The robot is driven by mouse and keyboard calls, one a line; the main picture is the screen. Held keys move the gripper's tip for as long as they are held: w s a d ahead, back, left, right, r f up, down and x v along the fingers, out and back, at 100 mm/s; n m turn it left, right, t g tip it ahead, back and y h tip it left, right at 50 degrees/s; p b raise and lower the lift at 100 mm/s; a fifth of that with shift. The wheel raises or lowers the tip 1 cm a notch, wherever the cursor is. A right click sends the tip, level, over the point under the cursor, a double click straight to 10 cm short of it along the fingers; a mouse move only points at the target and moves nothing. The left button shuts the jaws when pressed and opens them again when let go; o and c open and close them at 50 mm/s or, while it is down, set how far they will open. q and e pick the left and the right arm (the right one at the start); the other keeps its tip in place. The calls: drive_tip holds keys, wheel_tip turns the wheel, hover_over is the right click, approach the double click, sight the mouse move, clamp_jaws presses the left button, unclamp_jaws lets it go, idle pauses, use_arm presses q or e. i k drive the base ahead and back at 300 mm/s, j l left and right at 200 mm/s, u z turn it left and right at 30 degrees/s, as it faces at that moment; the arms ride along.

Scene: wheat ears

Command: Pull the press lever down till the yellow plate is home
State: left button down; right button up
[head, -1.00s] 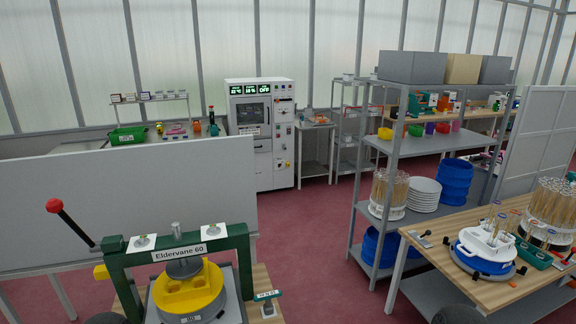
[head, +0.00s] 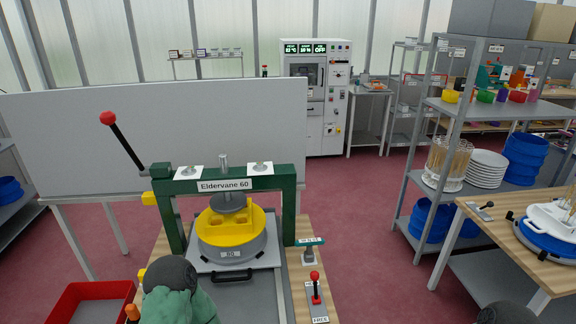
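The press has a green frame (head: 292,205) labelled "Eldervane 60" and stands on a wooden table. Its lever (head: 126,145) is a black rod with a red ball, raised and slanting up to the left from the frame's left side. The yellow plate (head: 246,231) sits on a grey round drum (head: 231,254) marked 60, inside the frame. A dark press foot (head: 228,202) on the screw is above the plate; I cannot tell whether it touches.
A small red-knobbed lever (head: 315,290) and a stand with a sign (head: 309,250) are right of the press. A white panel (head: 60,150) stands behind. Shelves (head: 440,185) are right.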

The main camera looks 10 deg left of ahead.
sight(107, 118)
drive_tip(key=u, duration=1.45)
